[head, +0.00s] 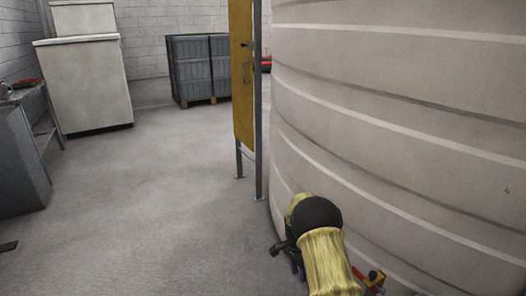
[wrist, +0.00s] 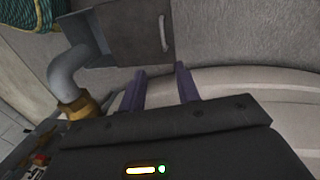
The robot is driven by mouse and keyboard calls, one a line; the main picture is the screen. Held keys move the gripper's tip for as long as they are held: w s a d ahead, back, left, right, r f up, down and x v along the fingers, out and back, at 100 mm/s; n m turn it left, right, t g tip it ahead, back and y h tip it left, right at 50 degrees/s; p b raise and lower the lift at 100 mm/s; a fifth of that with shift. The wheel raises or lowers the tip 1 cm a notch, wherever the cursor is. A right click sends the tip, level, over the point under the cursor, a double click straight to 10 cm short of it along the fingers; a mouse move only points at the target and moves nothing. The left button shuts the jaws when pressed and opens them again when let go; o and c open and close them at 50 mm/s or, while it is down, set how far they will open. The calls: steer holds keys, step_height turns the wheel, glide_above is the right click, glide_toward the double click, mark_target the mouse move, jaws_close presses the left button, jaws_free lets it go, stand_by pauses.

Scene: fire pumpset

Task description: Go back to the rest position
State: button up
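My gripper (wrist: 161,84) shows in the wrist view, with two dark purple-grey fingers standing apart and nothing visible between them. Beyond the fingers is the pale curved wall of a large tank (wrist: 235,88). In the head view my yellow and black arm is at the lower right, close beside the ribbed beige tank (head: 400,130). The gripper's fingers cannot be made out there.
In the wrist view a grey pipe elbow (wrist: 66,75) with a brass fitting and a grey box with a handle (wrist: 140,30) lie left and above. In the head view a yellow panel (head: 243,75) stands beside the tank. The floor (head: 150,200) left of it is clear.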

steer(key=s+d+r+n+t, duration=0.15)
steer(key=s+r+n, duration=0.45)
steer(key=s+r, duration=0.7)
steer(key=s+r+n+t+y, duration=0.1)
steer(key=s+r+n, duration=0.25)
steer(key=s, duration=0.35)
steer(key=s+r+n+t, duration=0.2)
steer(key=s+r, duration=0.3)
steer(key=s, duration=0.3)
steer(key=w+r+p+v, duration=0.1)
steer(key=w+p+v, duration=0.2)
steer(key=p+v, duration=1.2)
steer(key=w+p+v, duration=0.4)
steer(key=p+v, duration=1.2)
steer(key=p, duration=0.2)
steer(key=shift+w+r, duration=0.35)
steer(key=shift+r, duration=0.2)
steer(key=shift+a, duration=0.15)
